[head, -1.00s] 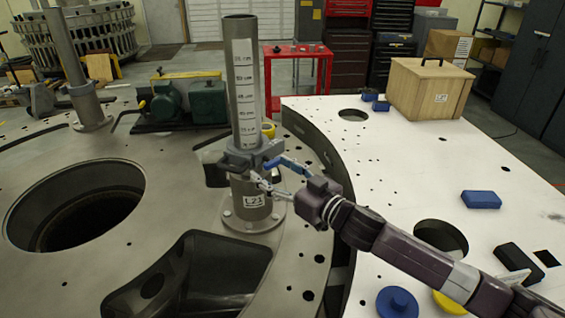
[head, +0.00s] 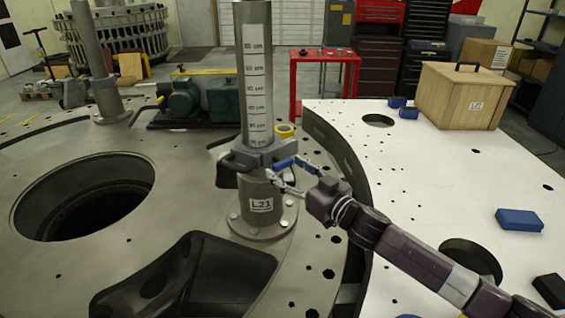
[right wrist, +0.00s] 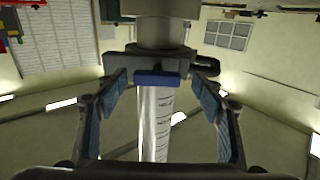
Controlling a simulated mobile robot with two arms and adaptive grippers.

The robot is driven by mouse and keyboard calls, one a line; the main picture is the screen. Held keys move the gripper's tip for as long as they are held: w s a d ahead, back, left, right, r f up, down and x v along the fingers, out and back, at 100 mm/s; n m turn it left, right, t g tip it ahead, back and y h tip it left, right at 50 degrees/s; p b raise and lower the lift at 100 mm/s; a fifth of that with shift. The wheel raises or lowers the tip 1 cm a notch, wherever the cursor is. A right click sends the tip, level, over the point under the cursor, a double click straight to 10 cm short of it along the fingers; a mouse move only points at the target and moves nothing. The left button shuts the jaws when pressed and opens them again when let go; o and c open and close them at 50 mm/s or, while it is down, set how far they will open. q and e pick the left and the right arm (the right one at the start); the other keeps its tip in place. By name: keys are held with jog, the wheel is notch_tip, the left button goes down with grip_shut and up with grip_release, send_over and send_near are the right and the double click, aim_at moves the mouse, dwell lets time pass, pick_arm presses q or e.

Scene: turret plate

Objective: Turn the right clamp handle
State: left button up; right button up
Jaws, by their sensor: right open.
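The metal post (head: 256,80) with a cm scale stands upright in a flanged base labelled L21 (head: 261,205). A grey clamp (head: 250,155) wraps the post just above the base. Its right clamp handle has a blue grip (head: 285,162) pointing right. My right gripper (head: 284,173) is open at this handle, its fingers around the blue grip's end. In the right wrist view, the blue grip (right wrist: 157,78) lies between the two spread fingers, apart from both. My left gripper is not in view.
A large round hole (head: 85,195) opens in the plate at left, and a dark recess (head: 185,275) lies in front of the base. The white table (head: 420,175) at right bears a wooden box (head: 462,95) and blue blocks (head: 519,220). Green motors (head: 222,97) stand behind.

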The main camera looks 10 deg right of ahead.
jog(key=shift+d+x, duration=0.25)
jog(key=shift+x, duration=1.15)
jog(key=shift+f, duration=0.1)
jog(key=shift+a, duration=0.1)
jog(key=shift+c, duration=0.3)
jog(key=c, duration=1.1)
